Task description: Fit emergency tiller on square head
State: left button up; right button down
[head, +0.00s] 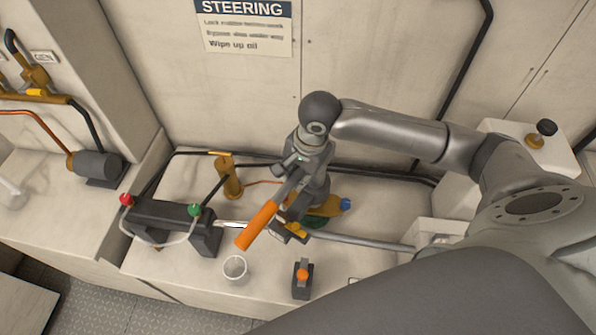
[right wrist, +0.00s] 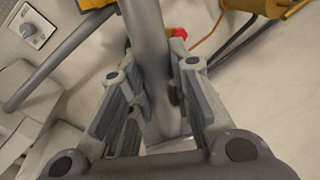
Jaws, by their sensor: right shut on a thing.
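The emergency tiller shows in the head view as a grey bar with an orange grip (head: 257,226) that points down and left. My right gripper (head: 296,168) is shut on its grey bar, above the steering gear. In the right wrist view the grey bar (right wrist: 146,45) runs between the fingers of my right gripper (right wrist: 155,92). Below the gripper in the head view is an orange-yellow fitting (head: 328,206) with a blue end, over a green round part. I cannot make out the square head; the gripper and tiller cover that spot. My left gripper is not in view.
A black cylinder (head: 165,213) with red and green caps lies left, its rod (head: 360,243) running right. A brass-coloured post (head: 229,176) stands behind it. A white cup (head: 235,268) and a black block with an orange knob (head: 302,279) stand near the front edge.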

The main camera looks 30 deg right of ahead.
jog(key=shift+f, duration=0.55)
dwell(0.4)
jog(key=c, duration=1.2)
grip_release()
jog(key=shift+c, duration=0.2)
jog(key=shift+f, duration=0.1)
notch_tip(320, 180, up, 12)
jog(key=s+d, duration=0.1)
jog(key=s, duration=0.1)
